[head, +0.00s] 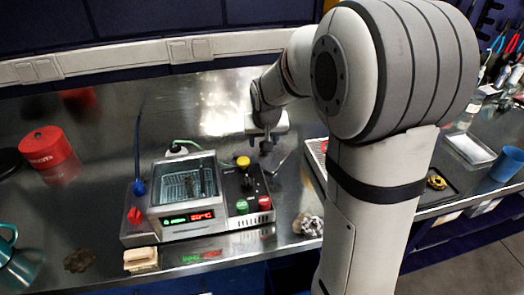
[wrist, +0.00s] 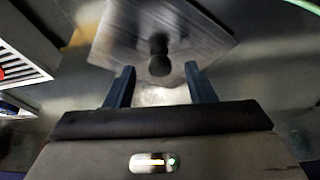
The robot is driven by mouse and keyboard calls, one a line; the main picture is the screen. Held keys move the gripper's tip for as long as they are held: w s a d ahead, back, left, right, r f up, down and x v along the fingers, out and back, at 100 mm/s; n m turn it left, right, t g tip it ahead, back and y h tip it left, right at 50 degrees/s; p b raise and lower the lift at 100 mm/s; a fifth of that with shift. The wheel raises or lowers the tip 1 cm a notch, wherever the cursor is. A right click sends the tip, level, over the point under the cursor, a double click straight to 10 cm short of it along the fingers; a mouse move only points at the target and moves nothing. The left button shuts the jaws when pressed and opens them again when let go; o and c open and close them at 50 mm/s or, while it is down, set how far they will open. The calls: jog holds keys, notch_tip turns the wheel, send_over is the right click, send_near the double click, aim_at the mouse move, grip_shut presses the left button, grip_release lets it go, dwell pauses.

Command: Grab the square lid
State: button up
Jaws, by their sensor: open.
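The square lid (wrist: 125,35) is a grey metal plate with a dark round knob (wrist: 159,56) in its middle, seen in the wrist view just beyond my fingers. My gripper (wrist: 160,72) is open, with one dark finger on each side of the knob's line. The knob shows between and slightly ahead of the fingertips, and I see no contact. In the head view my gripper (head: 267,146) points down over the bench right of the control box. The lid is mostly hidden there by my gripper and arm.
A bath device (head: 185,190) with a clear top and red display stands left of my gripper, beside a control box (head: 247,195) with coloured buttons. A crumpled rag (head: 309,225) lies at the front edge. A red tin (head: 48,150) stands far left.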

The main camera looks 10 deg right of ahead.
jog(key=shift+w+f, duration=0.15)
jog(key=shift+f, duration=0.25)
grip_shut()
